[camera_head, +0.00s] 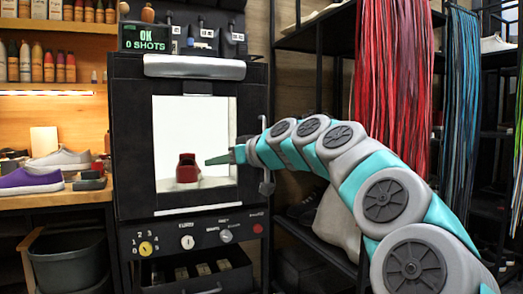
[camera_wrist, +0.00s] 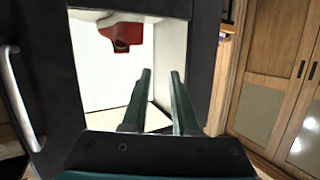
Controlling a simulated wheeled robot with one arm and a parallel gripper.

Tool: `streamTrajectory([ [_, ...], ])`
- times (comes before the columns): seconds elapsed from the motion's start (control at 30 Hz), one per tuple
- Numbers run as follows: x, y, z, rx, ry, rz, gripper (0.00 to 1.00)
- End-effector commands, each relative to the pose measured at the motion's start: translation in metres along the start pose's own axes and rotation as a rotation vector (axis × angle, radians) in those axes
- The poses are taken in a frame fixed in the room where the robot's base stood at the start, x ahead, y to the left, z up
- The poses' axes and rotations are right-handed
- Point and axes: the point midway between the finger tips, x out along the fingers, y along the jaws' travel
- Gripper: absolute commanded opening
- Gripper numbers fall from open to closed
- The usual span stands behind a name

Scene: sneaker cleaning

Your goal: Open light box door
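The light box (camera_head: 258,110) is a black cabinet with a bright white interior showing through its front window. Its door (camera_head: 135,130) looks shut, with a wide silver handle (camera_head: 195,67) along the top. A silver bar handle also shows at the left of the wrist view (camera_wrist: 20,100). My gripper (camera_head: 208,161) is in front of the window, well below the top handle. In the wrist view my gripper (camera_wrist: 160,72) has its two green fingers apart, with nothing between them.
A panel with knobs (camera_head: 187,241) is below the door, and an "OK 0 SHOTS" display (camera_head: 145,37) sits on top. A wooden bench (camera_head: 60,198) with shoes is on the left. Shelves with hanging red laces (camera_head: 395,75) are on the right.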

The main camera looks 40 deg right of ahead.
Motion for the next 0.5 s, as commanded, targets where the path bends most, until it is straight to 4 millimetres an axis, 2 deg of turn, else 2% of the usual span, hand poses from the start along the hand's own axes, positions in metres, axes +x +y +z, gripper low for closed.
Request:
streamTrajectory([
  [0.03,-0.012,0.04,-0.008,-0.001,0.067,0.055,0.27],
  [0.1,-0.032,0.083,-0.021,-0.012,0.14,0.124,0.27],
  [0.2,-0.057,0.129,-0.031,-0.026,0.211,0.204,0.27],
  [0.33,-0.077,0.16,-0.036,-0.035,0.257,0.264,0.27],
  [0.5,-0.075,0.17,-0.041,-0.04,0.268,0.28,0.27],
])
